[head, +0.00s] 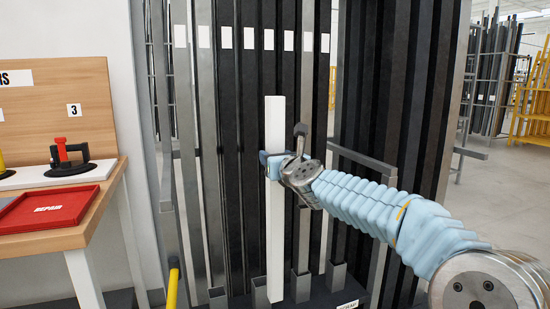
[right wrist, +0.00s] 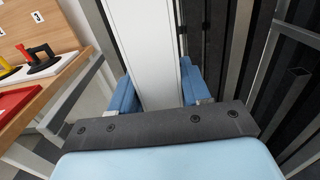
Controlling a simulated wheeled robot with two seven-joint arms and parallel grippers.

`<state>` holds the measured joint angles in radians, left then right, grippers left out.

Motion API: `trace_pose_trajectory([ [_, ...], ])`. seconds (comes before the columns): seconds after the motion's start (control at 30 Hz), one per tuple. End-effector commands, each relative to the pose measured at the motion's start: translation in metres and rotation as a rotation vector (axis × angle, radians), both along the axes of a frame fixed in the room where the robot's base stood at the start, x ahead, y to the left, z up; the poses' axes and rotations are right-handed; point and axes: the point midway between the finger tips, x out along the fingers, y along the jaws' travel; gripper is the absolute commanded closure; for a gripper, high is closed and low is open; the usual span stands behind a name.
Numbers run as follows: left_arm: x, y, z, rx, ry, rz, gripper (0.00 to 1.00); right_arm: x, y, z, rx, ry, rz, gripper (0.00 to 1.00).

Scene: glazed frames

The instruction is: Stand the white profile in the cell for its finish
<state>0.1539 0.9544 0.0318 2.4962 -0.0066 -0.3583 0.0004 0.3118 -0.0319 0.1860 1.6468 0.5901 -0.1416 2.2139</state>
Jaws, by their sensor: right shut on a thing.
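The white profile (head: 275,225) is a long, narrow bar standing close to upright in front of the rack in the head view. My right gripper (head: 274,166) is shut on it at about its upper third. In the right wrist view the white profile (right wrist: 145,50) runs between the two blue fingers. The rack (head: 185,150) has cells holding tall black and grey profiles, with blank white plates (head: 268,40) in a row at the top. The profile's lower end is beside a small grey socket (head: 260,292); I cannot tell whether it is inside. My left gripper is out of view.
A wooden bench (head: 110,195) at the left holds a red tray (head: 50,208) and a black suction lifter with a red handle (head: 65,155). A yellow post (head: 172,288) stands low at the rack's left. Grey rails (head: 365,160) stick out on the right.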

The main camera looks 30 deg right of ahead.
Motion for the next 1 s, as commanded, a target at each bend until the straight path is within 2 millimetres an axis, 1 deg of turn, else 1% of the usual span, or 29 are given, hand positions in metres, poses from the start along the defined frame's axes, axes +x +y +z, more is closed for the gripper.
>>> trace_pose_trajectory([
  [0.1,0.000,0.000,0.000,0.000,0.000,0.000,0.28,-0.001,0.000,0.002,-0.001,-0.004,-0.001,1.00],
  [0.57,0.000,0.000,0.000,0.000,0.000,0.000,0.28,-0.001,0.015,-0.022,-0.002,-0.003,0.014,1.00],
  [0.77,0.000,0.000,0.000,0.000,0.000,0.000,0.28,-0.001,0.033,-0.051,-0.002,-0.003,0.035,1.00],
  [1.0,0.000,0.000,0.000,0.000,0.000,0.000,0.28,-0.002,0.061,-0.099,0.000,-0.001,0.065,1.00],
])
